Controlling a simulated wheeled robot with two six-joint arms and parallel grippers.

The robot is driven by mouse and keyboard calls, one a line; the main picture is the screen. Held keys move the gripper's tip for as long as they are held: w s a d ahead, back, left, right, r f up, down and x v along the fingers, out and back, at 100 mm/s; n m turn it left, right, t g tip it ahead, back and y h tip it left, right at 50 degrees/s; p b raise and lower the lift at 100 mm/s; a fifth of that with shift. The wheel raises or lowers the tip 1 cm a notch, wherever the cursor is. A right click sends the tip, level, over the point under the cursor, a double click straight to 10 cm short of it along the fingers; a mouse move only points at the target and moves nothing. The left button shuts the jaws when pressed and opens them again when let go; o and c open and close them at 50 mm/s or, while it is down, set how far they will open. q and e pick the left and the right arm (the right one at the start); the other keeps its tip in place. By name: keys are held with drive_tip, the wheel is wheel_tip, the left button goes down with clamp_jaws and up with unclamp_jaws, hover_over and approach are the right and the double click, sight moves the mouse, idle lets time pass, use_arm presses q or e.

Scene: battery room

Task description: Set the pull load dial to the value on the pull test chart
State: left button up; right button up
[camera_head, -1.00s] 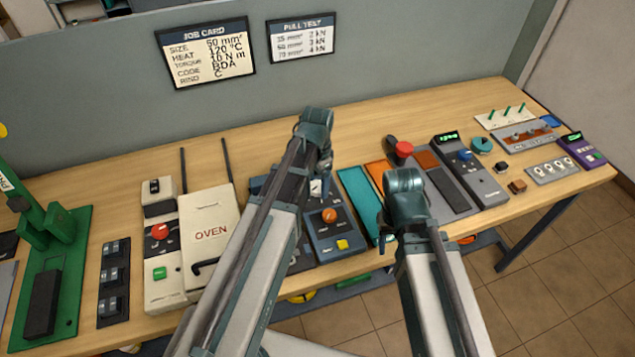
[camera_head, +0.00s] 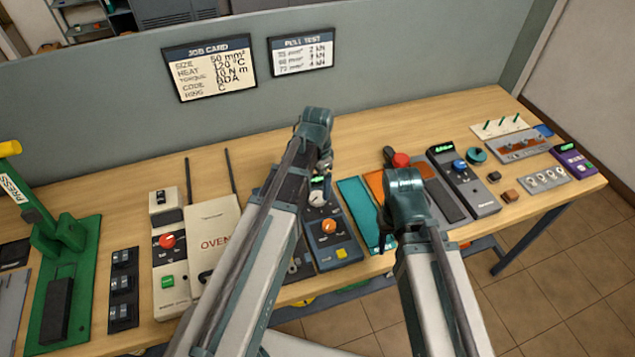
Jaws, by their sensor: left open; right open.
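The pull test chart (camera_head: 300,53) hangs on the grey partition; its small rows are blurred but pair mm² sizes with kN values. The job card (camera_head: 210,67) beside it reads size 50 mm². A blue unit (camera_head: 322,243) on the bench has a pale round gauge, an orange dial (camera_head: 329,226) and a yellow button (camera_head: 341,253); its dial setting is too small to read. My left gripper (camera_head: 323,175) is open above the unit's far end, its fingers mostly hidden by the wrist. My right gripper (camera_head: 387,222) is open over the teal strip, largely hidden by its own wrist.
A green press (camera_head: 62,250) is further left. The bench's back strip is clear.

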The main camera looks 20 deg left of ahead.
sight(318, 197)
use_arm(q)
wheel_tip(318, 197, up, 9)
drive_tip(key=p, duration=0.7)
drive_tip(key=shift+f, duration=0.2)
use_arm(e)
wheel_tip(318, 197, up, 9)
drive_tip(key=shift+f, duration=0.15)
drive_tip(key=shift+f, duration=0.1)
use_arm(q)
drive_tip(key=s+d+f+n+b, duration=0.1)
drive_tip(key=s+d+f+b, duration=0.1)
drive_tip(key=s+d, duration=0.1)
drive_tip(key=s+d+f+n+b, duration=0.2)
drive_tip(key=s+d, duration=0.2)
drive_tip(key=s, duration=0.2)
drive_tip(key=s+d+f+n+y+b, duration=0.1)
drive_tip(key=s+d+f+b, duration=0.1)
drive_tip(key=s, duration=0.3)
drive_tip(key=shift+s+d+f, duration=0.1)
drive_tip(key=shift+d+f, duration=0.1)
drive_tip(key=shift+d, duration=0.25)
drive_tip(key=shift+s+d+f, duration=0.1)
drive_tip(key=shift+d+f, duration=0.1)
drive_tip(key=shift+d, duration=0.2)
use_arm(e)
wheel_tip(318, 197, down, 7)
